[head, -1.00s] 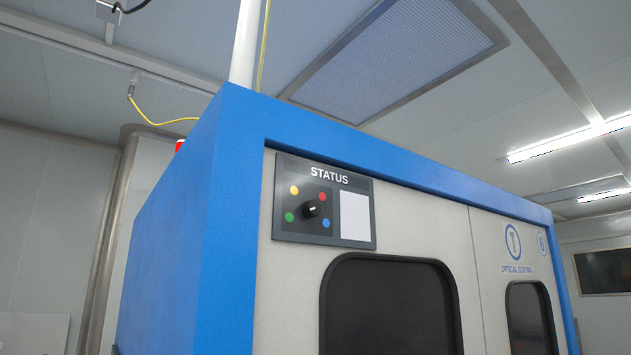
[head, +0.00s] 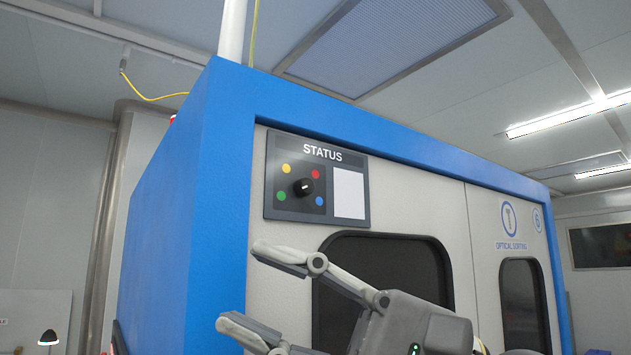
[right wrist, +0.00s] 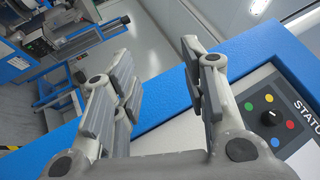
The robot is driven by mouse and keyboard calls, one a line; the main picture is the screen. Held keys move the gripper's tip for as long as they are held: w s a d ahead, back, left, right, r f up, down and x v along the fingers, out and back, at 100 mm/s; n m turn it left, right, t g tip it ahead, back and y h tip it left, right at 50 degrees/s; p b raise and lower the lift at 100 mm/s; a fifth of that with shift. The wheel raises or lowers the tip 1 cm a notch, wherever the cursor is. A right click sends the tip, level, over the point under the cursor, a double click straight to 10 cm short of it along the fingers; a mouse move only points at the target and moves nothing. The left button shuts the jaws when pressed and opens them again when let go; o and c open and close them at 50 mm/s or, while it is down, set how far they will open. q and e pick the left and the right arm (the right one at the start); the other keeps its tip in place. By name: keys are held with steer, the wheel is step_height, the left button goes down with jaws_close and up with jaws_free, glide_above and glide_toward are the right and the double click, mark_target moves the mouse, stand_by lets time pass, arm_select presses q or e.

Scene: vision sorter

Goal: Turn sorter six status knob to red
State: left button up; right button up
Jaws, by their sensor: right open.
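The status panel (head: 350,152) is a dark plate high on the front of the blue-framed sorter, marked 6. Its black knob (head: 303,187) sits among four dots: yellow upper left, red (head: 315,174) upper right, blue lower right, green lower left. In the right wrist view the knob (right wrist: 269,118) is at the right, outside the open fingers (right wrist: 165,95). My left gripper is not in view.
A white card (head: 349,194) is beside the knob on the panel. The sorter's blue frame (head: 225,150) stands out around the front face. Dark windows (head: 385,265) lie below the panel. The space before the panel is clear.

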steer(key=a+r+n+t+h, duration=0.1)
steer(key=r+n+t+h, duration=0.1)
steer(key=n+t+h, duration=0.4)
steer(key=t+h, duration=0.7)
steer(key=t, duration=0.2)
glide_toward(309, 185)
steer(key=shift+y, duration=0.3)
steer(key=p+x, duration=0.5)
steer(key=x, duration=0.2)
steer(key=shift+w+f, duration=0.15)
steer(key=shift+w+a+f, duration=0.15)
steer(key=shift+w+a, duration=0.25)
steer(key=shift+w, duration=0.15)
steer(key=shift+c, duration=0.5)
jaws_close()
